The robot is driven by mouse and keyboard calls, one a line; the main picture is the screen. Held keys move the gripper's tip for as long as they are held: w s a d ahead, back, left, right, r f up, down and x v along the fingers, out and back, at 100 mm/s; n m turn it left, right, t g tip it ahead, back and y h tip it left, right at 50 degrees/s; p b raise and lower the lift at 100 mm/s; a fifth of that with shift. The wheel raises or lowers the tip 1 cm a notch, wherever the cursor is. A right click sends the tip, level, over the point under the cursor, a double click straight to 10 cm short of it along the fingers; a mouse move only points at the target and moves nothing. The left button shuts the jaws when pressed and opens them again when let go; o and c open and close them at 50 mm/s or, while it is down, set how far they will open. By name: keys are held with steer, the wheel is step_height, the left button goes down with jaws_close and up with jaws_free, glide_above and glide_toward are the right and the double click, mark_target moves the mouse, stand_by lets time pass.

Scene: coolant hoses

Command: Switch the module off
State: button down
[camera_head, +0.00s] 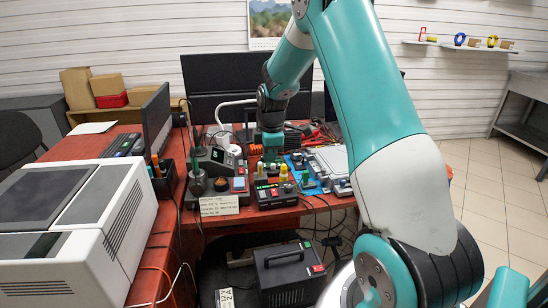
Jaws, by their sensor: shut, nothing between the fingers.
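My gripper (271,152) hangs at the end of the teal arm above the red workbench, pointing down, and its fingers are small and partly lost against the clutter. It is shut with nothing visible in it. Below it, near the bench's front edge, sits a dark module (277,196) with green and red lit spots on its front and yellow, green and red pieces on top. A dark unit (238,187) with a blue-grey square and a red edge stands just left of it. Contact between gripper and module cannot be made out, nor can the switch position.
A handwritten card (219,205) hangs at the bench front. A blue mat (301,165) with small parts lies right of the module. A white printer-like machine (75,220) fills the left. A black box (290,272) sits below the bench. Cables hang in front; the floor right is clear.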

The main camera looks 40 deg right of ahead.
steer(key=s+a+r+m+y, duration=0.1)
steer(key=s+a+r, duration=0.3)
steer(key=a, duration=0.5)
steer(key=s+a+r+m+y, duration=0.15)
steer(key=a+r, duration=0.35)
steer(key=a, duration=0.5)
steer(key=s+a+r+m+y, duration=0.1)
steer(key=s+a+r, duration=0.1)
steer(key=s+a, duration=0.5)
steer(key=s+a+r+m+g+y, duration=0.1)
steer(key=s+a+r, duration=0.2)
steer(key=s+a, duration=0.5)
steer(key=s, duration=0.7)
steer(key=shift+s+r, duration=0.1)
steer(key=shift+a, duration=0.4)
